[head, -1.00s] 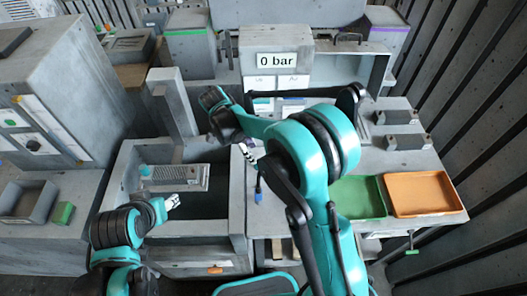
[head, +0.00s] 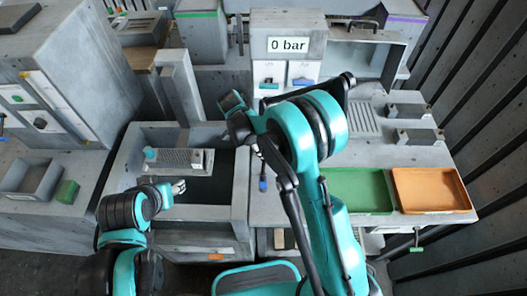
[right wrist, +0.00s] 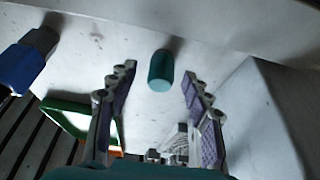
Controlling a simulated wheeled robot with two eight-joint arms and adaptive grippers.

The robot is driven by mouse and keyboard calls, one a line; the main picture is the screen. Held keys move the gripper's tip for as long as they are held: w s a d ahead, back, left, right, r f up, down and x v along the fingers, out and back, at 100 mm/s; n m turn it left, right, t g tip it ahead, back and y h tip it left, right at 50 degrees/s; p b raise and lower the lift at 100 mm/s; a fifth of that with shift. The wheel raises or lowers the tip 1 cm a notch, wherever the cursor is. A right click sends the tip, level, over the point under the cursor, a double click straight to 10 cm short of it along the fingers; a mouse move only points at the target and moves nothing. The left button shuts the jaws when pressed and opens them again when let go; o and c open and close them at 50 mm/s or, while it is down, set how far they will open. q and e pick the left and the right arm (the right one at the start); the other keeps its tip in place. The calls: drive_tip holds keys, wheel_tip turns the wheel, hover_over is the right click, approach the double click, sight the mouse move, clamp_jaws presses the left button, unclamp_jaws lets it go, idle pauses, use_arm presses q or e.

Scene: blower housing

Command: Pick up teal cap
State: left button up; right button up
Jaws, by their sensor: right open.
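The teal cap (right wrist: 161,70) is a short teal cylinder in the right wrist view, by a pale grey surface. My right gripper (right wrist: 157,92) is open, with one purple-padded finger on each side of the view. The cap shows in the gap beyond the fingertips, and neither finger touches it. In the head view my right arm covers that gripper, and I cannot make out the cap there. My left gripper (head: 179,188) is over the grey tub at left, away from the cap; its opening is too small to judge.
A blue-ended part (right wrist: 28,62) lies left of the fingers in the right wrist view. A grey block (right wrist: 255,115) stands close on the right. In the head view a green tray (head: 358,190) and an orange tray (head: 432,190) sit on the right bench. The grey tub (head: 200,228) has a grate inside.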

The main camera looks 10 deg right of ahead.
drive_tip(key=c, duration=1)
drive_tip(key=shift+c, duration=0.2)
drive_tip(key=shift+r, duration=0.1)
drive_tip(key=shift+r, duration=0.45)
drive_tip(key=r, duration=0.2)
drive_tip(key=s+r+p, duration=0.1)
drive_tip(key=r, duration=0.1)
drive_tip(key=shift+d, duration=0.15)
drive_tip(key=s+d+r+p, duration=0.2)
drive_tip(key=s+r, duration=0.4)
drive_tip(key=s, duration=0.4)
drive_tip(key=shift+d, duration=0.65)
